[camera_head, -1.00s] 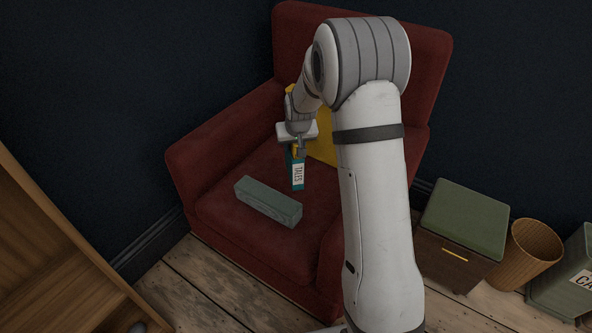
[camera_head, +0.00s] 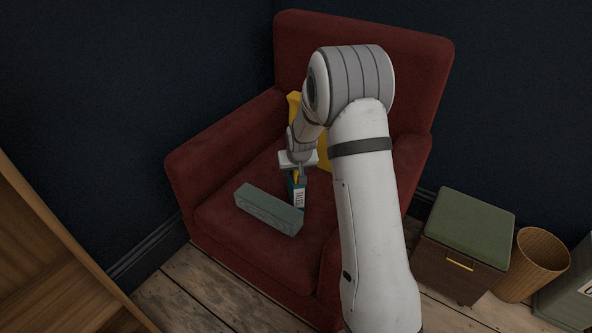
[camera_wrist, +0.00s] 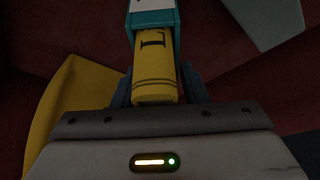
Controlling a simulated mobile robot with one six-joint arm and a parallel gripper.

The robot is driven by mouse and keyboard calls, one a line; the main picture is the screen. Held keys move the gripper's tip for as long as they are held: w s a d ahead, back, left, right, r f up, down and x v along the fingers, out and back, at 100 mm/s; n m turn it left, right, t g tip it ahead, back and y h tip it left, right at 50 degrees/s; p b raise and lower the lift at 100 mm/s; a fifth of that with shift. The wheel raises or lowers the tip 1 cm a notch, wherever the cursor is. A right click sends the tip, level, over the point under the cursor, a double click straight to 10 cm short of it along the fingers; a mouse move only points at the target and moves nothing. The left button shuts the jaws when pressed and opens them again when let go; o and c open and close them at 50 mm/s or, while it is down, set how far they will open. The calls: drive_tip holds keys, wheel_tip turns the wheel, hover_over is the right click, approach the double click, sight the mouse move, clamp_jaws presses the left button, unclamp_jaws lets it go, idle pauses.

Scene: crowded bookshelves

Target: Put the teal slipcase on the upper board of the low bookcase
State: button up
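The teal slipcase (camera_head: 299,197) has a white label and holds a yellow volume (camera_wrist: 155,75). It hangs roughly upright below my gripper (camera_head: 298,172), over the red armchair's seat. In the wrist view, the teal end (camera_wrist: 151,17) is at the top and my gripper's dark fingers (camera_wrist: 160,90) flank the yellow end. Whether the slipcase touches the seat is unclear. Wooden shelving (camera_head: 40,255), perhaps the low bookcase, is cut off at the left edge.
A grey-green box (camera_head: 268,209) lies on the red armchair (camera_head: 225,150), close to the slipcase's lower end. A yellow cushion (camera_head: 323,150) is behind my gripper. Bare floor (camera_head: 200,290) separates shelving and chair.

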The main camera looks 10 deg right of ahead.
drive_tip(key=o, duration=0.3)
drive_tip(key=shift+o, duration=0.2)
